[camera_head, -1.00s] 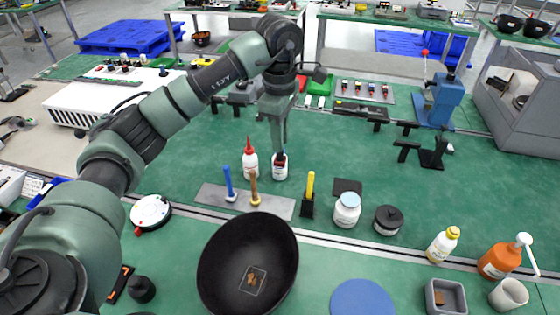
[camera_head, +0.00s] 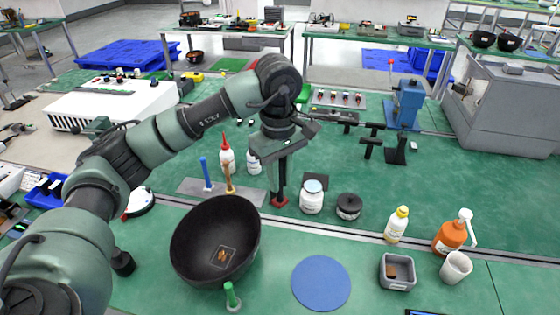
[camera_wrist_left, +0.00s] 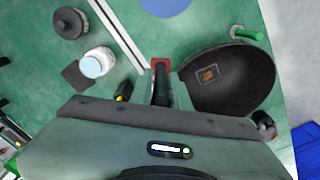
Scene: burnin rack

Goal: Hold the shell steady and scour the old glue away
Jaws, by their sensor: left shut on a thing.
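The shell (camera_head: 190,240) is a black bowl, open toward me on the near bench. A brown glue patch (camera_head: 222,256) lies inside a thin outlined square on its inner wall. The shell (camera_wrist_left: 235,85) and its patch (camera_wrist_left: 209,74) also show in the left wrist view. My left gripper (camera_head: 281,160) is behind and right of the shell, apart from it. It is shut on a dark tool with a red end (camera_head: 279,202), which points down; the tool (camera_wrist_left: 161,80) also shows in the left wrist view. Its fingertips are largely hidden. My right gripper is not in view.
A white jar (camera_head: 312,198) and black-lidded jar (camera_head: 348,207) stand right of the tool. Blue (camera_head: 207,175) and brown (camera_head: 229,178) handles stand on a grey plate, bottles behind. A green-handled item (camera_head: 232,297) is before the shell. A blue disc (camera_head: 321,283) and grey tray (camera_head: 397,276) lie right.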

